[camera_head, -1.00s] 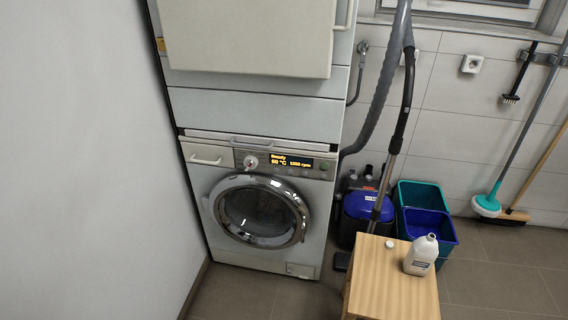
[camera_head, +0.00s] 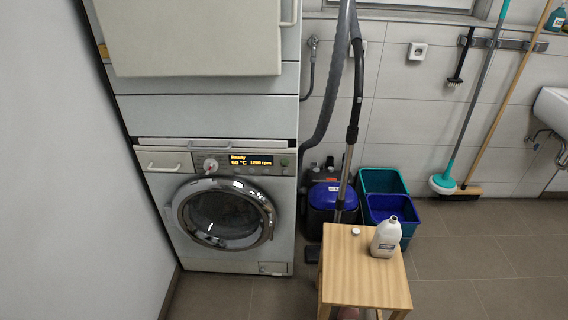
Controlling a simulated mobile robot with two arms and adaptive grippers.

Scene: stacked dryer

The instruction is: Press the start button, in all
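A front-loading washing machine (camera_head: 155,187) stands at the left in the head view, with its round door (camera_head: 226,215) closed. Its control panel has a round dial (camera_head: 210,166) and a lit display (camera_head: 251,160) reading "Ready", 60 °C and what looks like 1200 rpm. A small round button (camera_head: 284,162) sits right of the display. More small buttons under the display are too small to read. A second white appliance (camera_head: 195,38) is stacked above. Neither of my grippers shows.
A wooden stool (camera_head: 362,268) with a white bottle (camera_head: 386,238) and a cap (camera_head: 355,231) stands front right. Behind it are a vacuum cleaner (camera_head: 330,197) and buckets (camera_head: 384,181). A wall (camera_head: 60,200) bounds the left. Floor before the washer is clear.

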